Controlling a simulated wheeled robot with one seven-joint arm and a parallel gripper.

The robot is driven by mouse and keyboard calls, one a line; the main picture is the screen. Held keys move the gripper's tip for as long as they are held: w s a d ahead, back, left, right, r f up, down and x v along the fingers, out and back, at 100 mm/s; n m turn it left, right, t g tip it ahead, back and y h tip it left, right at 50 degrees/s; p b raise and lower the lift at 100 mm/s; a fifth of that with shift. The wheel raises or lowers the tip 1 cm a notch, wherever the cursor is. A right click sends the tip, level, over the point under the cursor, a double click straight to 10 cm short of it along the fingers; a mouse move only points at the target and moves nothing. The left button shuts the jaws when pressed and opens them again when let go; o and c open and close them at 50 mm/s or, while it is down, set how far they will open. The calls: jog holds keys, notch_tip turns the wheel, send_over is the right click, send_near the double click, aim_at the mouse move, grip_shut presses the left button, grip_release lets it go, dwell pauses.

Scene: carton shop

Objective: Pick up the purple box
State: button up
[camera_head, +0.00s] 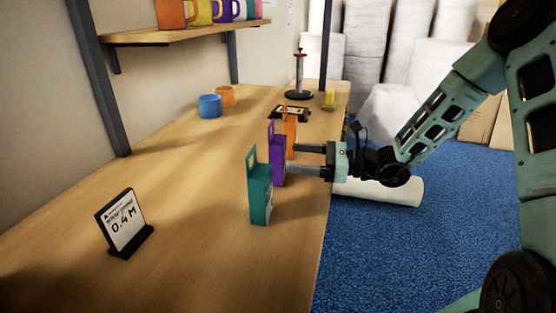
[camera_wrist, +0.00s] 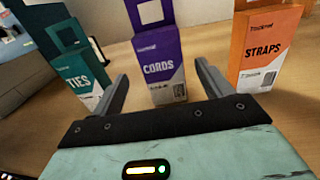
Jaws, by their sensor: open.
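The purple box (camera_head: 277,160) stands upright on the wooden bench between a teal box (camera_head: 260,194) and an orange box (camera_head: 290,132). In the wrist view the purple box (camera_wrist: 160,66) carries the word CORDS and stands ahead between my fingers, near their tips. My gripper (camera_head: 291,158) reaches in low from the right side of the bench, with its fingers open. In the wrist view my gripper (camera_wrist: 160,80) has one finger on either side of the purple box's lower part. I cannot tell whether a finger touches it.
In the wrist view the teal box (camera_wrist: 77,62) is close beyond the left finger and the orange box (camera_wrist: 266,48) beyond the right. A sign (camera_head: 124,225), blue mug (camera_head: 210,106), orange mug (camera_head: 225,95) and red-topped stand (camera_head: 299,78) are on the bench (camera_head: 190,200).

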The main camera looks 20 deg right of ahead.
aim_at(285, 157)
jog(key=shift+x, duration=2.95)
jog(key=shift+w+d+f, duration=0.1)
jog(key=shift+f, duration=0.05)
jog(key=c, duration=1.1)
